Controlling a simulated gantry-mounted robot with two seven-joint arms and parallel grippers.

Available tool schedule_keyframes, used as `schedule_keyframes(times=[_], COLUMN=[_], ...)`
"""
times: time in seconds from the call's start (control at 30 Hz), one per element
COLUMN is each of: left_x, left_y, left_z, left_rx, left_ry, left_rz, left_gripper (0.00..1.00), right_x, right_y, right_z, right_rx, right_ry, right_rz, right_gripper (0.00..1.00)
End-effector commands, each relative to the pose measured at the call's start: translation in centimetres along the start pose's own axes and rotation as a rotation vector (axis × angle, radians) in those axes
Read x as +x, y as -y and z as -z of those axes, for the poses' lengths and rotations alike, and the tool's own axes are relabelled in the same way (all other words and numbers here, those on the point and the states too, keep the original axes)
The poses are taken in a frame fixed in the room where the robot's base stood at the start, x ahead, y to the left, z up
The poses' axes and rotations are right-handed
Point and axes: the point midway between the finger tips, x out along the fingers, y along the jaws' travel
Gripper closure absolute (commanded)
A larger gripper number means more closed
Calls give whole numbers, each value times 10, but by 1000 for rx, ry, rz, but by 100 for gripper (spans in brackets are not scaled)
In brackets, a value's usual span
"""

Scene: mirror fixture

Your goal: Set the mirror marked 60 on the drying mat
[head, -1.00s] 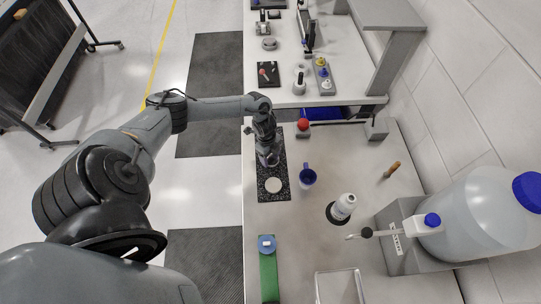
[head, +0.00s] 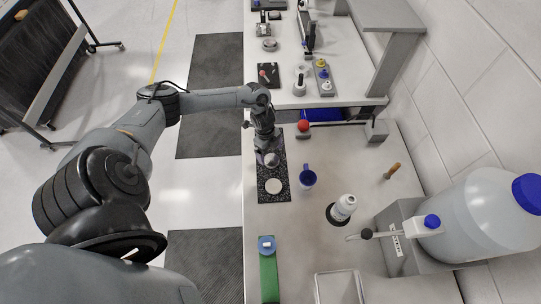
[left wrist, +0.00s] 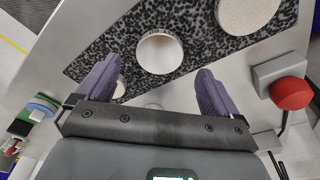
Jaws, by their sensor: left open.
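A dark speckled slab (head: 274,198) lies along the bench's left edge; I cannot tell whether it is the drying mat. A round pale disc (head: 273,186) lies on it, and a shiny round piece (head: 271,159) sits by my left gripper (head: 267,145). The left wrist view shows a silver-rimmed round mirror (left wrist: 160,53) and a pale speckled disc (left wrist: 248,12) on the slab. My left gripper (left wrist: 155,87) is open, its fingers apart and nothing between them, with the mirror beyond its fingertips. No mark 60 is legible. My right gripper is not in view.
Bare bench lies between mug and green strip.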

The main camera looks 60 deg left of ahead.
Motion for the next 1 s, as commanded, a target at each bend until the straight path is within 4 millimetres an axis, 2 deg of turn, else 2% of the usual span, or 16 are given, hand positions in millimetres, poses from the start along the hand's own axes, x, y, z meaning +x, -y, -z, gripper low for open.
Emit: schedule_keyframes(times=[0.1, 0.3, 0.43, 0.57, 0.67, 0.77, 0.83, 0.9, 1.0], left_x=[-24, -56, -69, -66, -46, -18, -2, 2, -12], left_y=[0, 0, 0, -3, -9, -23, -41, -60, -88], left_z=[-1, 0, 1, 15, 48, 107, 161, 213, 264], left_rx=[2, 2, 2, 25, 73, 127, 136, 97, -47], left_ry=[2, 1, -1, -11, -38, -94, -151, -208, -266], left_rz=[2, 2, 1, 14, 53, 132, 211, 298, 397], left_gripper=[5, 5, 5, 5, 5, 5, 5, 5, 5], right_x=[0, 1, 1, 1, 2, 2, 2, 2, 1], right_y=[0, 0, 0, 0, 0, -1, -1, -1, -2], right_z=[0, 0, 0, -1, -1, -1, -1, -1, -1], right_rx=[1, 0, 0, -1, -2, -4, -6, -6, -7], right_ry=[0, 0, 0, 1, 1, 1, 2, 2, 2], right_rz=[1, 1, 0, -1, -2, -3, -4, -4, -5], right_gripper=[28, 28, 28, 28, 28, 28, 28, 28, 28])
